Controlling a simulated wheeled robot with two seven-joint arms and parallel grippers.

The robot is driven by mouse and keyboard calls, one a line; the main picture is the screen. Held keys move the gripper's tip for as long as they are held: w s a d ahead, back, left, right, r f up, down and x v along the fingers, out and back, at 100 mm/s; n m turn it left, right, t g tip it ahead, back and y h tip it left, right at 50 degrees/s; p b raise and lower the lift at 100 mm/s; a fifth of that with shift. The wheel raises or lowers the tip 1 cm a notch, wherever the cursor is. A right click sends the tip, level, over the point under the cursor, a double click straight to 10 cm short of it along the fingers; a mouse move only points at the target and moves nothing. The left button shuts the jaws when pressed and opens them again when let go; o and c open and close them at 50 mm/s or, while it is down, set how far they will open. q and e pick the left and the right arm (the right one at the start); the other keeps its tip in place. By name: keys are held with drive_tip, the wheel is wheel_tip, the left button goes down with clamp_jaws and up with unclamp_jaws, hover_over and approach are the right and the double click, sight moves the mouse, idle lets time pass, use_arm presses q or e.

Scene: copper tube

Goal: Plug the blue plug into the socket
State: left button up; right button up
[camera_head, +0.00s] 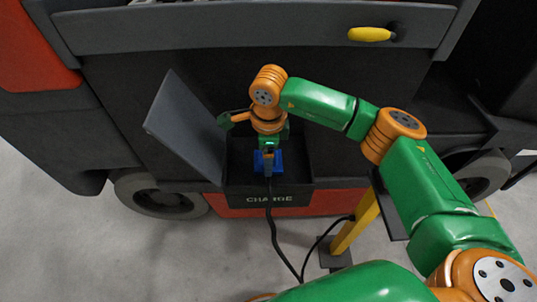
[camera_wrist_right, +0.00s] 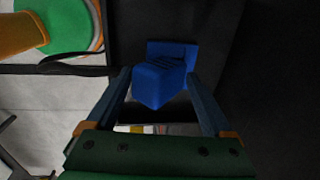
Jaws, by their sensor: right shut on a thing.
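The blue plug (camera_head: 260,163) is inside the dark open charge box below the vehicle's grey bar. A black cable (camera_head: 271,225) hangs from it over the box's front edge. My right gripper (camera_head: 269,155) points down into the box and is shut on the plug. In the right wrist view the blue plug (camera_wrist_right: 158,84) shows between the two fingers, with a flat blue part (camera_wrist_right: 175,50) directly beyond it. I cannot tell whether that part belongs to the plug or the socket, or how deep the plug sits. My left gripper is not in view.
The box's grey lid (camera_head: 183,125) stands open at the left, close to my right wrist. The box front (camera_head: 290,197) reads "CHARGE". A yellow post (camera_head: 356,225) stands on the right. A yellow handle (camera_head: 370,34) is above. Grey floor at the lower left is clear.

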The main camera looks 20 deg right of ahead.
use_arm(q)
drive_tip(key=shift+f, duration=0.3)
use_arm(e)
drive_tip(key=shift+d+f, duration=0.2)
drive_tip(key=shift+f, duration=0.35)
drive_tip(key=shift+w+r, duration=0.15)
drive_tip(key=shift+r, duration=0.2)
drive_tip(key=shift+c, duration=0.8)
drive_tip(key=shift+w+a+r, duration=0.15)
drive_tip(key=shift+w+r, duration=0.05)
drive_tip(key=shift+r, duration=0.35)
drive_tip(key=shift+w+a+r, duration=0.15)
drive_tip(key=shift+w+r, duration=0.05)
drive_tip(key=shift+r, duration=0.3)
clamp_jaws()
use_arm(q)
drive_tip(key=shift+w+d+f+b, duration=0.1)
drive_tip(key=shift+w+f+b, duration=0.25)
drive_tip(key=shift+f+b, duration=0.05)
use_arm(e)
drive_tip(key=s+a+r, duration=0.8)
drive_tip(key=a+r, duration=0.1)
drive_tip(key=a, duration=0.1)
drive_tip(key=shift+a+r, duration=0.15)
drive_tip(key=shift+r, duration=0.05)
